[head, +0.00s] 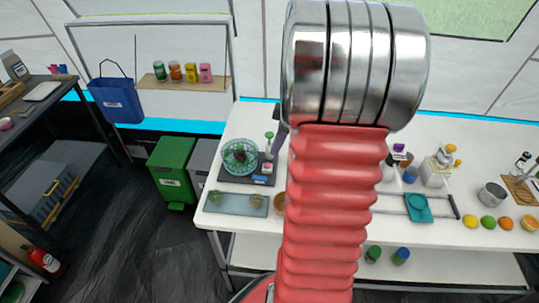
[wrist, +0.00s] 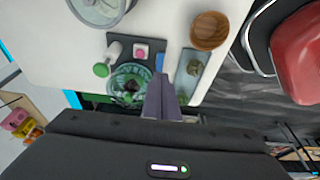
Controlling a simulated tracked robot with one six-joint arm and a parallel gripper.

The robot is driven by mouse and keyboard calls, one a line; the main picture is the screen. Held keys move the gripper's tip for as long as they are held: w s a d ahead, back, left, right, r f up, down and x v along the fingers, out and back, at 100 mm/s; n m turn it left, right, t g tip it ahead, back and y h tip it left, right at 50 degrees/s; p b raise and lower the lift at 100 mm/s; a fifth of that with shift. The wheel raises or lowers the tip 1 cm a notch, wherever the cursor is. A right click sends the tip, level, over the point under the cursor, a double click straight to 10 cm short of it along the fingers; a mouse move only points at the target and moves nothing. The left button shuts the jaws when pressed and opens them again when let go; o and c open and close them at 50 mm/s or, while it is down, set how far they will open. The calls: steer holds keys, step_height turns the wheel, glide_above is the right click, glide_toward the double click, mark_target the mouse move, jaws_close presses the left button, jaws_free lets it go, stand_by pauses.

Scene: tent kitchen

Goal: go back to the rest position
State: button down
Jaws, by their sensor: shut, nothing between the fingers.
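My gripper (wrist: 164,78) is shut and empty in the wrist view. Its two grey-purple fingers lie together and point over the white table (head: 230,222). In the picture, they overlap the right side of the teal glass bowl (head: 240,148), which holds something dark. The bowl also shows in the wrist view (wrist: 118,95). In the head view my red ribbed arm with its metal joint stands in the middle and hides most of the gripper and part of the table. No contact between the fingers and any object is clear.
A wooden bowl (wrist: 208,31), a grey-green tray (head: 232,208) and a pink item (wrist: 141,50) are near the gripper. A teal board (head: 419,210), a metal pot (head: 491,194) and several fruits (head: 488,223) stand right. A green bin (head: 172,165) is left of the table.

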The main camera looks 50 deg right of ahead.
steer(key=shift+s+d+r, duration=0.15)
steer(key=shift+s+r, duration=0.1)
steer(key=shift+r, duration=0.4)
steer(key=s+a+r+m+t, duration=0.1)
steer(key=s+a+r+m, duration=0.1)
steer(key=a, duration=0.8)
steer(key=s+a+r+m+t+h, duration=0.1)
steer(key=a+r, duration=0.4)
steer(key=a, duration=0.6)
steer(key=s+a+r+m+t+h, duration=0.1)
steer(key=s+a+r+m, duration=0.2)
steer(key=a, duration=0.8)
steer(key=shift+s+r+m, duration=0.25)
steer(key=shift+s+m, duration=0.3)
steer(key=shift+m, duration=0.25)
